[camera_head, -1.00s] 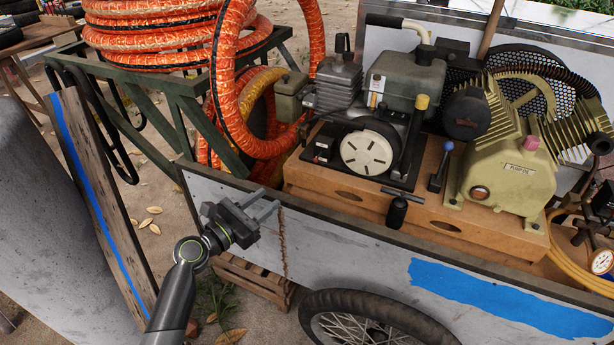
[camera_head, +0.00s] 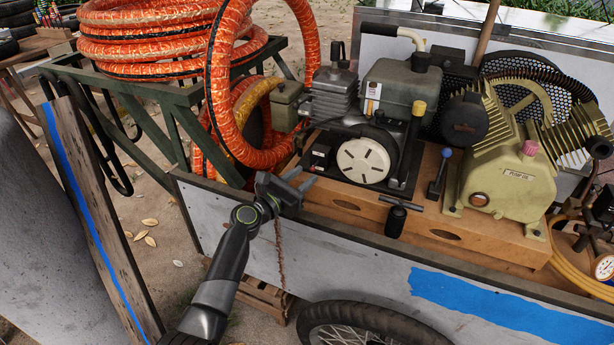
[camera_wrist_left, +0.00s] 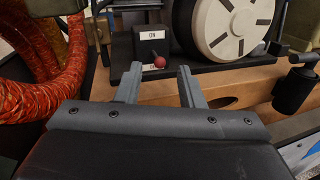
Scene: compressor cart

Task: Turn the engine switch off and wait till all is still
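The engine switch (camera_head: 321,153) is a small black box at the left end of the engine base. In the left wrist view the switch (camera_wrist_left: 148,45) shows a white ON label at its top and a red ball knob (camera_wrist_left: 160,62) low on its front. A lower label is mostly hidden by the knob, so I cannot read it. My left gripper (camera_head: 304,178) is open and empty over the cart's near wall, just short of the switch. In the left wrist view its fingers (camera_wrist_left: 160,82) stand apart, with the knob beyond and between them. My right gripper is not in view.
The engine (camera_head: 400,85) and the olive pump (camera_head: 510,170) sit on a wooden base (camera_head: 470,235) in the cart. A T-handled black part (camera_head: 396,220) stands right of my gripper. Orange hose (camera_head: 215,90) hangs close on the left. The cart wall (camera_head: 340,262) lies below my gripper.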

